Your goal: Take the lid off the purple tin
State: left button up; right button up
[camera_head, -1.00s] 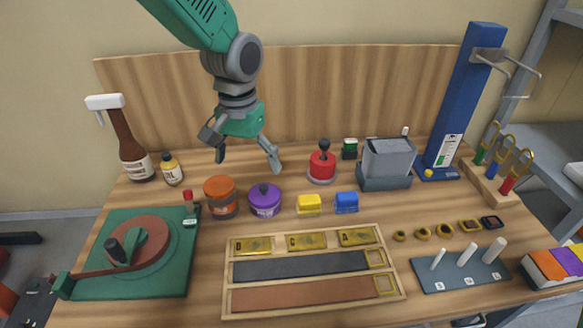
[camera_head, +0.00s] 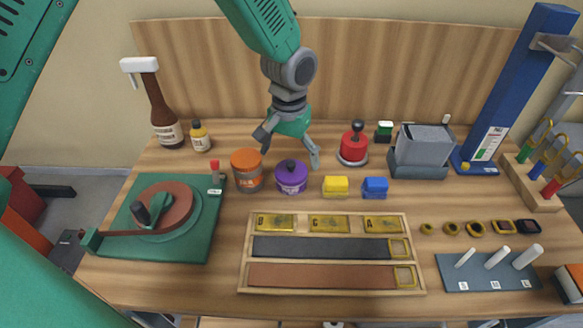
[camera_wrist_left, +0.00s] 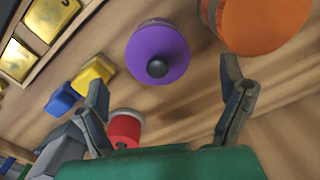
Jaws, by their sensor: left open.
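The purple tin (camera_head: 291,181) stands upright on the bench with its purple lid on and a dark round knob on top. It shows from above in the left wrist view (camera_wrist_left: 150,55), beyond the fingertips. My left gripper (camera_head: 288,156) is open and empty, pointing down just above and behind the tin, apart from it. Its two spread fingers also show in the left wrist view (camera_wrist_left: 165,100), with nothing between them touching. My right gripper cannot be seen.
An orange tin (camera_head: 247,170) stands close left of the purple one. A yellow block (camera_head: 336,186), a blue block (camera_head: 375,188) and a red knobbed stamp (camera_head: 353,146) are to the right. A wooden tray (camera_head: 246,262) lies in front; a wooden back panel (camera_head: 400,70) stands behind.

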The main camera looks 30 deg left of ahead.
aim_at(291, 162)
pick_arm(q)
notch_tip(291, 162, down, 3)
jog(key=shift+w+d+f, duration=0.15)
jog(key=shift+f, duration=0.05)
jog(key=shift+r, duration=0.1)
jog(key=c, duration=1.1)
jog(key=shift+o, duration=0.2)
